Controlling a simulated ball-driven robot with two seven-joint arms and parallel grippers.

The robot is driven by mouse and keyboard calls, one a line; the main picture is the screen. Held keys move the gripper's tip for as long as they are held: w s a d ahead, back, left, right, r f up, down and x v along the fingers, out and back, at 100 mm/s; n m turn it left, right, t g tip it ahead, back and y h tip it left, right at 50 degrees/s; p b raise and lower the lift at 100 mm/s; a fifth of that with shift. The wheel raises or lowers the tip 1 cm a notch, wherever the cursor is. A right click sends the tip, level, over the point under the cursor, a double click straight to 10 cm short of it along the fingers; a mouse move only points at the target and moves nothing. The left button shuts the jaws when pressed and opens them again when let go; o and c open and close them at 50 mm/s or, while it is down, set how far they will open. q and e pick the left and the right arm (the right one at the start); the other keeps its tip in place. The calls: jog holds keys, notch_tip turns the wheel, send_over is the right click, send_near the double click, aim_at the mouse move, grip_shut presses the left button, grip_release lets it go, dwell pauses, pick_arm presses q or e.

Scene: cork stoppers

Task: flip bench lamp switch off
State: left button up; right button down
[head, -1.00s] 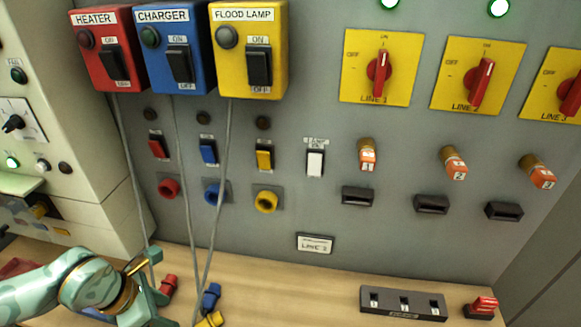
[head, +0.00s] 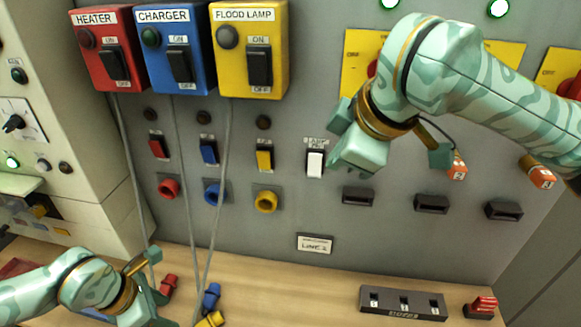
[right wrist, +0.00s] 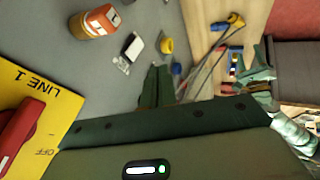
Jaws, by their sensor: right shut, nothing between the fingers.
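The bench lamp switch (head: 315,164) is a white rocker on the grey panel, under a small label reading LAMP ON. It also shows in the right wrist view (right wrist: 133,45). Its rocker position is too small to tell. My right gripper (head: 336,168) is just right of the switch in the head view, close to the panel. Its fingers also show in the right wrist view (right wrist: 155,88), shut and empty; whether they touch the switch I cannot tell. My left gripper (head: 145,285) is low at the left over the bench; its jaws are not clear.
Red, blue and yellow rockers (head: 264,159) sit left of the lamp switch, above coloured sockets (head: 266,200). The LINE 1 knob plate (right wrist: 30,125) and orange fuse 1 (right wrist: 95,22) are close to my right gripper. Grey cables (head: 216,200) hang at the left. Loose plugs (head: 210,298) lie on the bench.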

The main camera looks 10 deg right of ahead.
aim_at(315, 165)
jog(key=w+f, duration=0.9)
jog(key=shift+a, duration=0.25)
dwell(0.4)
